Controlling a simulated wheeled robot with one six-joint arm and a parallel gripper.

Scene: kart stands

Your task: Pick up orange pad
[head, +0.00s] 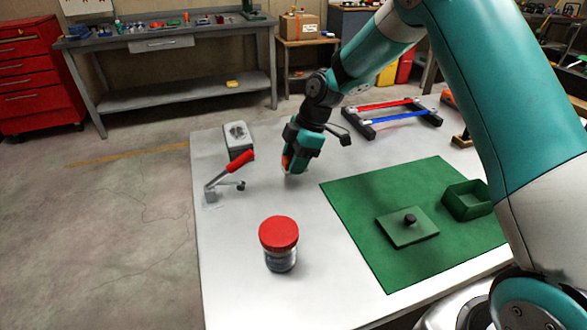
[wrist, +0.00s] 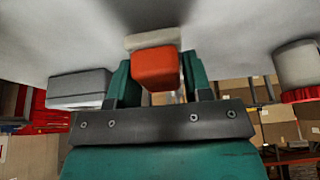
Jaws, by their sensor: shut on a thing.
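My gripper (head: 289,165) points down close to the white table's surface, near the table's far left part. In the wrist view my gripper (wrist: 158,85) has its two teal fingers on either side of the orange pad (wrist: 155,68) and is shut on it. A pale layer shows along the pad's far edge. In the head view only a small orange patch of the pad (head: 286,161) shows beside the fingers; the rest is hidden. I cannot tell whether the pad touches the table.
A red-handled lever clamp (head: 232,170) and a grey box (head: 238,140) stand left of my gripper. A red-lidded jar (head: 280,248) stands in front. A green mat (head: 350,200) with a knobbed green lid (head: 405,230) and green box (head: 466,203) lies right. A red-and-blue-barred rack (head: 390,117) stands behind.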

